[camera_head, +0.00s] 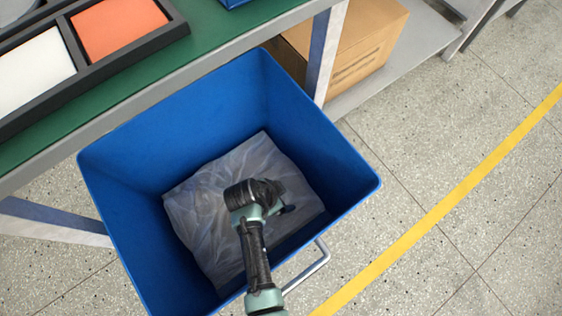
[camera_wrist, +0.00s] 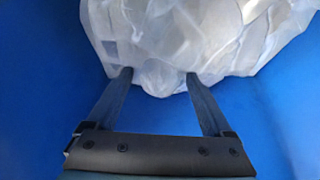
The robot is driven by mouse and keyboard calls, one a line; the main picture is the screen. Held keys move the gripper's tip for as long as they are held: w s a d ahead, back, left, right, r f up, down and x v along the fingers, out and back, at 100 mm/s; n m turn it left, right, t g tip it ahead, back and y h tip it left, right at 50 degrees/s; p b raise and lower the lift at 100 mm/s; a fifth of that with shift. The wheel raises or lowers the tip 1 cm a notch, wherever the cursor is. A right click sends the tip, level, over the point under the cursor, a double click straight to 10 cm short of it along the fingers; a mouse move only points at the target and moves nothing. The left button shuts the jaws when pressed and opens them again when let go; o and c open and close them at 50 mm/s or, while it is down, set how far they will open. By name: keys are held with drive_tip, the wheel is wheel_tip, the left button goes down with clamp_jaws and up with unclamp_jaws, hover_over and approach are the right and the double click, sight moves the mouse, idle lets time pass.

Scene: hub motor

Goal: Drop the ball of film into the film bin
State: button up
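The film bin (camera_head: 115,210) is a deep blue open-topped bin. Its blue inside (camera_wrist: 40,110) fills the wrist view around my gripper. Crumpled, whitish translucent film (camera_head: 190,210) lies low inside the bin, and my wrist and gripper (camera_head: 284,203) hide part of it. In the wrist view the film (camera_wrist: 180,40) is at the top, just beyond and partly between my fingertips. My gripper (camera_wrist: 157,78) points down into the bin with its two fingers spread wide. I cannot tell whether the fingertips touch the film.
A green-topped workbench (camera_head: 130,70) with a black divided tray (camera_head: 175,28) stands along the bin's upper-left side. A cardboard box (camera_head: 350,45) is on a low shelf behind. The bin has a metal handle (camera_head: 318,262). Speckled floor with a yellow line (camera_head: 440,208) is clear at right.

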drive_tip(key=p+v, duration=0.6)
drive_tip(key=v, duration=0.6)
drive_tip(key=shift+r, duration=0.2)
drive_tip(key=shift+d, duration=0.1)
